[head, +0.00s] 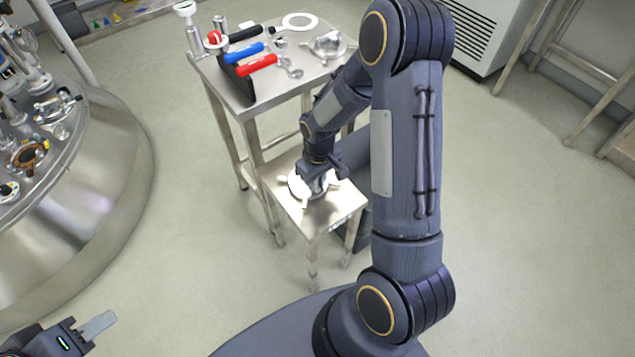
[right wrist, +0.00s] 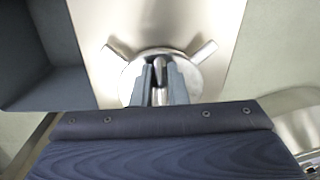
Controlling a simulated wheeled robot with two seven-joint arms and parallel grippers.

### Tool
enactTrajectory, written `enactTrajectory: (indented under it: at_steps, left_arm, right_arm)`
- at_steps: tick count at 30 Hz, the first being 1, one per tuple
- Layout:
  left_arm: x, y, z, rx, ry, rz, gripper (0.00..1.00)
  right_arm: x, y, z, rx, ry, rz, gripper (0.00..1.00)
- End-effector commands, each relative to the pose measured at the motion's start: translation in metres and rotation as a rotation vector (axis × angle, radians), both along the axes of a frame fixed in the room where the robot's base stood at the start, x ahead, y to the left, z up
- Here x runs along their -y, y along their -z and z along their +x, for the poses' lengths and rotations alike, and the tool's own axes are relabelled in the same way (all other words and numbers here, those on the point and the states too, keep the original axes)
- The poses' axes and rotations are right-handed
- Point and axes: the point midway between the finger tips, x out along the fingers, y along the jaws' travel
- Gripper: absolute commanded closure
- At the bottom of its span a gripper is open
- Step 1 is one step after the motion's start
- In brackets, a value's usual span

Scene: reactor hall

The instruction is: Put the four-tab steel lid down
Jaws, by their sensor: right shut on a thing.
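The four-tab steel lid (head: 297,186) is at the top of a small low steel table (head: 325,217). It also shows in the right wrist view (right wrist: 127,82) as a round shiny disc with two tabs in sight, the others hidden. My right gripper (head: 317,184) points down over the lid. In the right wrist view its two fingers (right wrist: 160,84) are shut on the lid's upright central handle. The lid looks level; I cannot tell if it touches the tabletop. My left gripper (head: 92,328) is at the lower left, far from the lid, with only one finger clear.
A taller steel table (head: 262,101) behind holds a tool rack with black, blue and red handles (head: 255,66), a white ring (head: 300,21) and a steel clamped fitting (head: 328,45). A large steel vessel (head: 110,215) stands at left. The floor between is clear.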

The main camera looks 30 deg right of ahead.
Motion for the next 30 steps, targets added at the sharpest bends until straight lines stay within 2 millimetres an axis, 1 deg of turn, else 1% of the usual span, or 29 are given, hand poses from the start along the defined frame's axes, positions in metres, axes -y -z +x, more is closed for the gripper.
enactTrajectory:
  at_steps: [1, 10, 11, 15, 16, 23, 26, 29, 30]
  left_arm:
    - [0.000, 0.002, 0.000, 0.000, 0.000, 0.000, 0.64]
    - [0.000, 0.003, 0.000, 0.000, 0.000, 0.000, 0.64]
    - [0.000, 0.003, 0.000, 0.000, 0.000, 0.000, 0.64]
    - [0.000, 0.002, 0.000, 0.000, 0.000, 0.000, 0.64]
    - [0.000, 0.002, 0.000, 0.000, 0.000, 0.000, 0.64]
    - [0.000, 0.002, 0.000, 0.000, 0.000, 0.000, 0.64]
    - [0.000, -0.001, 0.000, 0.000, 0.000, 0.000, 0.64]
    - [0.000, -0.003, 0.000, 0.000, 0.000, 0.000, 0.64]
    - [0.000, -0.005, 0.000, 0.000, 0.000, 0.000, 0.64]
  right_arm:
    - [0.000, 0.005, 0.001, 0.001, 0.000, -0.001, 1.00]
    - [0.000, 0.007, 0.001, 0.003, 0.001, -0.001, 1.00]
    - [0.000, 0.007, 0.001, 0.002, 0.001, -0.001, 0.85]
    - [0.000, 0.006, 0.001, 0.002, 0.001, -0.001, 0.67]
    - [0.000, 0.006, 0.001, 0.002, 0.001, -0.001, 0.65]
    - [0.000, 0.006, 0.001, 0.002, 0.001, -0.001, 0.65]
    - [0.000, 0.002, 0.001, 0.003, 0.001, -0.001, 0.65]
    - [0.001, -0.010, 0.002, 0.005, 0.001, -0.001, 0.65]
    - [0.001, -0.017, 0.002, 0.006, 0.001, -0.001, 0.65]
